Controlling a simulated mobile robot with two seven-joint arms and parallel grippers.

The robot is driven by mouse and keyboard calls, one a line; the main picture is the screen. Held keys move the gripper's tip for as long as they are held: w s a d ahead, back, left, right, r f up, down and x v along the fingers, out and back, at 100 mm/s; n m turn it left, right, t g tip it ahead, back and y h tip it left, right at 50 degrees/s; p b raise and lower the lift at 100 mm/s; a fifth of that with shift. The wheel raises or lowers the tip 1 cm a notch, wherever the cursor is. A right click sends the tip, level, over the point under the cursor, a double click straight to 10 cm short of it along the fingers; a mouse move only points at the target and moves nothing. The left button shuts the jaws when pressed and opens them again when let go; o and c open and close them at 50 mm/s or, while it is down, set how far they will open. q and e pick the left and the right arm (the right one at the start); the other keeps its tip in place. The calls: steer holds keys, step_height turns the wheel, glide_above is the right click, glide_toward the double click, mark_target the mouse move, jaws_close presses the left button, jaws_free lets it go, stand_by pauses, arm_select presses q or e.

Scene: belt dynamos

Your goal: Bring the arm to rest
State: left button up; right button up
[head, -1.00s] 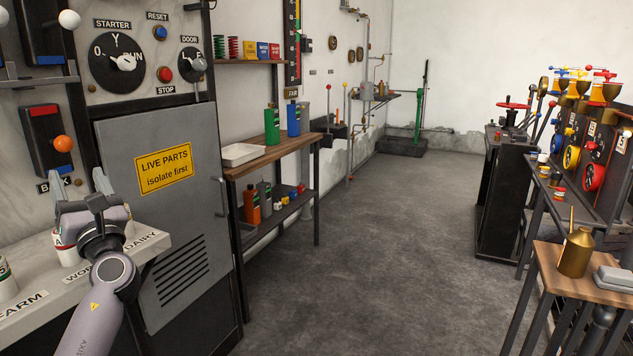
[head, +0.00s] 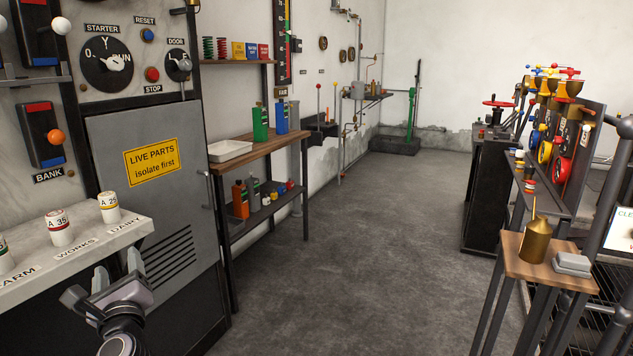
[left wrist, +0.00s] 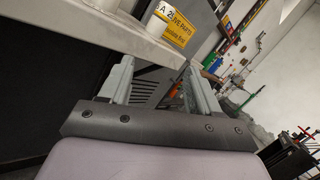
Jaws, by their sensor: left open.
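My left gripper (head: 117,273) is low at the left of the head view, in front of the shelf with the white fuses and below its front edge. Its jaws are open and nothing is between them. In the left wrist view the two fingers (left wrist: 155,85) stand apart, with the vented grey cabinet door beyond them. My right gripper is not in view.
The shelf (head: 130,235) close to the gripper holds white fuses marked A (head: 59,227) above WORKS and DAIRY labels. The grey cabinet (head: 160,200) stands behind. A wooden bench (head: 265,146) is further back. The floor (head: 360,250) ahead is clear.

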arm_select(q)
steer(key=s+d+f+n+g+h, duration=0.2)
steer(key=s+d+f+n+h, duration=0.1)
steer(key=s+d+f+n, duration=0.4)
steer(key=s+d+f+n+g+h, duration=0.1)
steer(key=s+d+f+n+h, duration=0.3)
steer(key=f, duration=0.5)
steer(key=s+d+f+n+g+h, duration=0.2)
steer(key=s+d+f+n+h, duration=0.1)
steer(key=s+f, duration=0.4)
steer(key=s+d+f+n+g+h, duration=0.2)
steer(key=s+d+f+n+h, duration=0.15)
steer(key=s+d+n, duration=0.5)
steer(key=s+a+r+p, duration=0.1)
steer(key=a+r+p, duration=0.2)
steer(key=r+p, duration=0.9)
steer(key=p, duration=0.3)
steer(key=shift+s+a, duration=0.15)
steer(key=shift+s, duration=0.25)
